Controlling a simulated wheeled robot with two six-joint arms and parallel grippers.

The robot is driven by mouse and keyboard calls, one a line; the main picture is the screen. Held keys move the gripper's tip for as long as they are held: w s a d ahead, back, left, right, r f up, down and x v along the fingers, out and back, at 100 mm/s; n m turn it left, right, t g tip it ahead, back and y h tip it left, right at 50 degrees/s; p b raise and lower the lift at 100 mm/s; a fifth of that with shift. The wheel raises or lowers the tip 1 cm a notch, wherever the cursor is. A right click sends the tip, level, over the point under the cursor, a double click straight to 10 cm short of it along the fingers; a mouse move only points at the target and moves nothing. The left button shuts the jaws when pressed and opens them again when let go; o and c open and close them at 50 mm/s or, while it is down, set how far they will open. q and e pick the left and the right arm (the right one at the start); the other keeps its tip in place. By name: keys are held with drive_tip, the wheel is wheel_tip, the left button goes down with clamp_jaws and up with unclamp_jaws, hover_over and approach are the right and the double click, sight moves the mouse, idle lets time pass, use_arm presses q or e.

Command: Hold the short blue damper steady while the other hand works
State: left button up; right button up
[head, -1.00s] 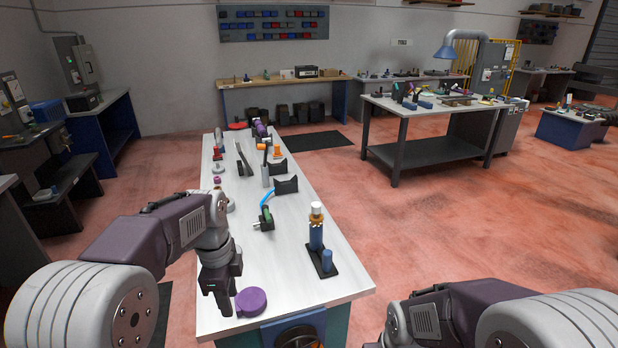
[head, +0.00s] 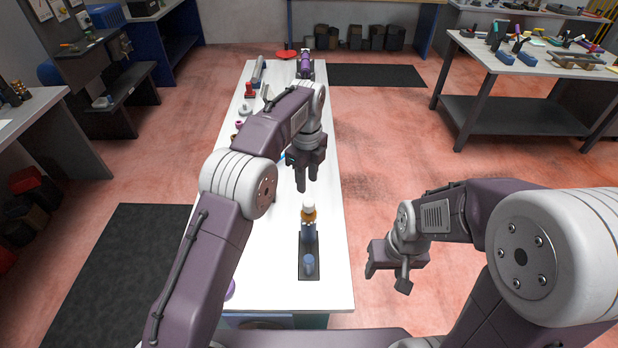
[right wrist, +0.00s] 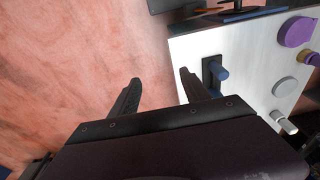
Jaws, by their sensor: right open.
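A black stand (head: 309,245) near the front of the white bench carries two blue upright pieces. The short blue damper (head: 308,265) is at its near end; a taller blue damper (head: 308,228) with a gold and white top is behind it. The right wrist view also shows a blue cylinder (right wrist: 221,72) on a black base. My left gripper (head: 307,185) points down over the bench, beyond the taller damper; I cannot tell whether its fingers are parted. My right gripper (head: 386,282) is open and empty, right of the bench edge, apart from the stand.
The white bench (head: 335,290) is bare around the stand. My left arm covers much of its left side. A purple disc (head: 231,288) shows partly behind that arm. A black mat (head: 120,270) lies on the floor at left. A second table (head: 530,60) stands at back right.

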drive_tip(key=w+r+n, duration=0.2)
drive_tip(key=w, duration=0.3)
drive_tip(key=n+g, duration=0.1)
drive_tip(key=n, duration=0.6)
hover_over(309, 259)
wheel_tip(309, 259, down, 12)
drive_tip(key=shift+w+r, duration=0.1)
drive_tip(key=shift+r, duration=0.05)
use_arm(q)
drive_tip(key=shift+w+d+f, duration=0.2)
drive_tip(key=shift+w+d, duration=0.05)
drive_tip(key=shift+w, duration=0.1)
use_arm(e)
wheel_tip(309, 259, down, 9)
